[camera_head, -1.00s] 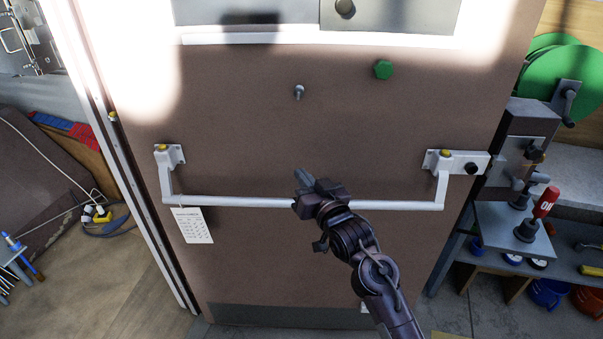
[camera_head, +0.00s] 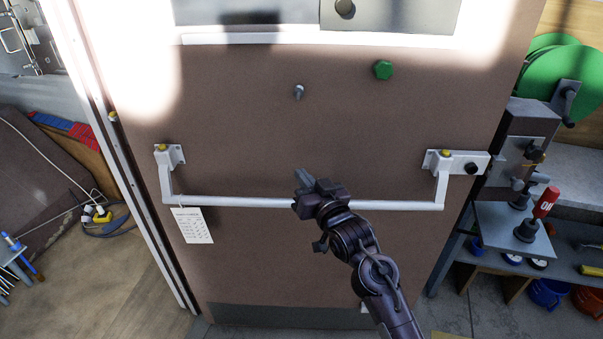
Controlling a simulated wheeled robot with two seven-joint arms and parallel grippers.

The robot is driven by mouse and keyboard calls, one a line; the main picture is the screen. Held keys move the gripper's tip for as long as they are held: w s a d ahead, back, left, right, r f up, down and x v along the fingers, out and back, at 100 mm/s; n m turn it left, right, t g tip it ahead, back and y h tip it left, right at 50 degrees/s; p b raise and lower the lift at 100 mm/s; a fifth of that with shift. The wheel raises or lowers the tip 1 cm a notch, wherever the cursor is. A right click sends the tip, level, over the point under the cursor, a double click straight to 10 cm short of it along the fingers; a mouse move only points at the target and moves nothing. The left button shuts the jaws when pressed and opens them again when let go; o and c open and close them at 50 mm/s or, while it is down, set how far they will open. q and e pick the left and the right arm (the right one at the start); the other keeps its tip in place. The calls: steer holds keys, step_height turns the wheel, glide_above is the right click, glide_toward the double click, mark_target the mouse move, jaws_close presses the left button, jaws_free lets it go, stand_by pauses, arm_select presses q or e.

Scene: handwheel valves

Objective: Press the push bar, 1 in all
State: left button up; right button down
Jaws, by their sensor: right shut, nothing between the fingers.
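The white push bar (camera_head: 400,205) runs across the brown door (camera_head: 250,265), held by a white bracket at each end. My right gripper (camera_head: 301,176) is shut and empty. It is in front of the middle of the bar and hides a short piece of it; its fingertips show just above the bar's line. Whether it touches the bar I cannot tell. My left gripper is not in view.
A paper tag (camera_head: 192,225) hangs from the bar's left part. A green knob (camera_head: 383,70) and a small bolt (camera_head: 299,92) stick out of the door above.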

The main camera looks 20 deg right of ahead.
stand_by(0.4)
steer(key=shift+w+d+f, duration=0.15)
steer(key=shift+w+f, duration=0.1)
steer(key=shift+w, duration=0.1)
steer(key=shift+w+d+f+b, duration=0.25)
steer(key=shift+w+f+b, duration=0.15)
steer(key=shift+w+f, duration=0.3)
steer(key=shift+w+d+f+b, duration=0.25)
steer(key=shift+w+f+b, duration=0.15)
steer(key=shift+w, duration=0.4)
stand_by(2.1)
stand_by(0.5)
steer(key=shift+s+a+r+p, duration=0.2)
steer(key=shift+s+r+p, duration=0.3)
steer(key=shift+p, duration=0.3)
steer(key=shift+s+a+r+p, duration=0.25)
steer(key=shift+s+r+p, duration=0.2)
steer(key=shift+s+p, duration=0.25)
steer(key=shift+s+a+r+p, duration=0.2)
steer(key=shift+s+r+p, duration=0.25)
steer(key=shift+s+p, duration=0.25)
